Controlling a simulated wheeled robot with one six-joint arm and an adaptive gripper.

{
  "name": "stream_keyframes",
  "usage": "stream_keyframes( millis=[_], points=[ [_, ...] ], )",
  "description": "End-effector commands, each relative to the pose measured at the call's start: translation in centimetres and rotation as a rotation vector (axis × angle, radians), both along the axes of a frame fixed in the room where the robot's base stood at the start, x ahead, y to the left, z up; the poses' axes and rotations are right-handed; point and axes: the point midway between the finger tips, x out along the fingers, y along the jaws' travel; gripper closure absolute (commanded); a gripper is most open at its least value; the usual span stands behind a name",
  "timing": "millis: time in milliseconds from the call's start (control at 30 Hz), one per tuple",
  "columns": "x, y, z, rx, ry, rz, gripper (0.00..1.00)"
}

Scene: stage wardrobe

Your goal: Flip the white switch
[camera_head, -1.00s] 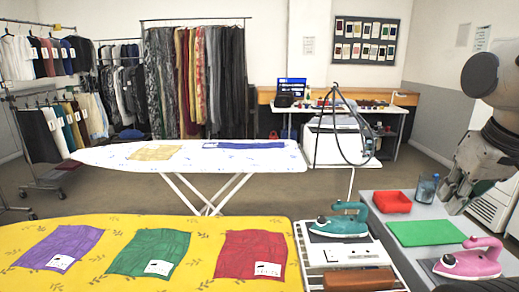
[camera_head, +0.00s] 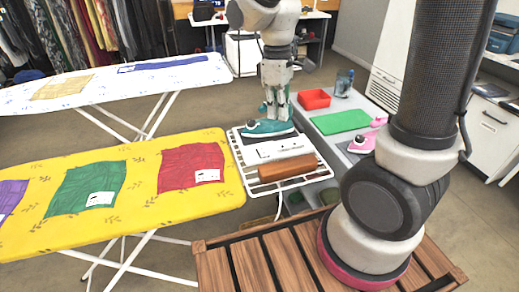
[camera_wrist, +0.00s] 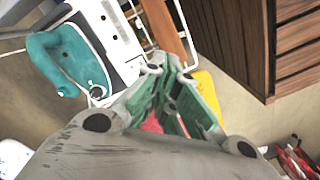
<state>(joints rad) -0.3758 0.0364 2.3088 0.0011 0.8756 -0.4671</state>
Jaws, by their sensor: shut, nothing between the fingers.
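A white switch box (camera_head: 281,148) with small dark marks lies on the white wire rack, between the teal iron (camera_head: 262,129) and a brown wooden block (camera_head: 286,169). The position of its switch is too small to tell. My gripper (camera_head: 275,118) points down just behind and above the teal iron, its fingers partly hidden by it. In the wrist view my green-padded fingers (camera_wrist: 168,72) are closed together with nothing between them. The teal iron shows there at the upper left (camera_wrist: 75,58), with part of the white box beyond the fingers.
A yellow ironing board (camera_head: 130,215) with coloured cloths stands left of the rack, and a white one (camera_head: 105,88) behind it. A slatted wooden surface (camera_head: 225,270) is in front.

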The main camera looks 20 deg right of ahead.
Motion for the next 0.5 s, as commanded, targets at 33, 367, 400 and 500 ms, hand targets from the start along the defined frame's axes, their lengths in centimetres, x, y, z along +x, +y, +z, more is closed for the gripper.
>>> stream_keyframes(
  millis=[33, 367, 400, 500],
  points=[
    [1.2, 1.2, -1.3, 0.002, 0.017, 0.108, 1.00],
    [5.8, 3.5, -1.6, 0.052, -0.057, 0.645, 1.00],
    [5.9, 3.5, -1.6, 0.053, -0.059, 0.676, 1.00],
    [5.9, 3.5, -1.6, 0.055, -0.061, 0.720, 1.00]
  ],
)
